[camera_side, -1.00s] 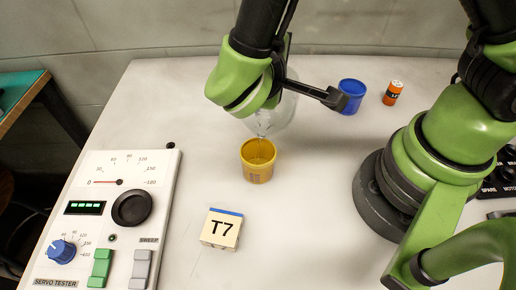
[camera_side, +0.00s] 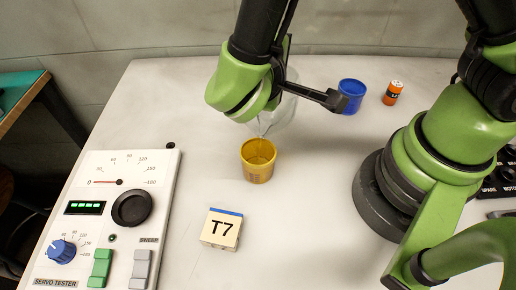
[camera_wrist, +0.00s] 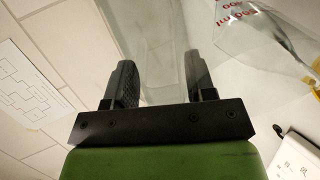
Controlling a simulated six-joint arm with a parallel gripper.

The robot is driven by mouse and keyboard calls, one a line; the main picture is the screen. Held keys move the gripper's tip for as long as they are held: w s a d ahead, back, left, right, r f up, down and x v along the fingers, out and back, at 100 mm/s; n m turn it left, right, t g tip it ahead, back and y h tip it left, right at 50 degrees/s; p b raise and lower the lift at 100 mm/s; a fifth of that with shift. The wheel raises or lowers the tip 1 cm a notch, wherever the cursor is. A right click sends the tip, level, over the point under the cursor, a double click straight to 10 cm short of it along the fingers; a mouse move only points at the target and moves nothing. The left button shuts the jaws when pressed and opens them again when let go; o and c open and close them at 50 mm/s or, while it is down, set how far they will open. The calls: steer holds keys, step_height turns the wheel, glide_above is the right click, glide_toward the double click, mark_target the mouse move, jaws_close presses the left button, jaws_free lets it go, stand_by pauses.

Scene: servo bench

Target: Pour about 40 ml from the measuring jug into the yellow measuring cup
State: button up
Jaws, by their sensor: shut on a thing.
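The clear measuring jug (camera_side: 286,116) is tilted, with its lip just above the yellow measuring cup (camera_side: 258,166). The cup stands upright on the bench, and its inside looks yellow; I cannot make out a liquid level. My gripper (camera_wrist: 160,80) is shut on the jug, with a pale translucent part between its two dark fingers, probably the handle. In the side view my green wrist hides the fingers and part of the jug. The jug's clear wall with red markings (camera_wrist: 237,12) shows at the upper right of the wrist view.
A T7 block (camera_side: 222,229) lies in front of the yellow cup. The servo tester (camera_side: 110,215) fills the left front. Bare bench lies between them.

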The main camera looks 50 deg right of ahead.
steer(key=shift+s+a+r, duration=0.1)
steer(key=shift+a+r, duration=0.05)
steer(key=shift+a, duration=0.1)
stand_by(1.1)
steer(key=d+y, duration=0.1)
steer(key=d+g+y, duration=0.1)
steer(key=shift+w+d, duration=0.3)
steer(key=shift+w, duration=0.1)
steer(key=shift+w+d+f+g+y, duration=0.15)
steer(key=shift+d+f+g+y, duration=0.15)
steer(key=shift+f+y, duration=0.3)
steer(key=shift+w+d+g+y, duration=0.15)
steer(key=shift+d+g+y, duration=0.15)
steer(key=shift+y, duration=0.3)
steer(key=shift+d, duration=0.1)
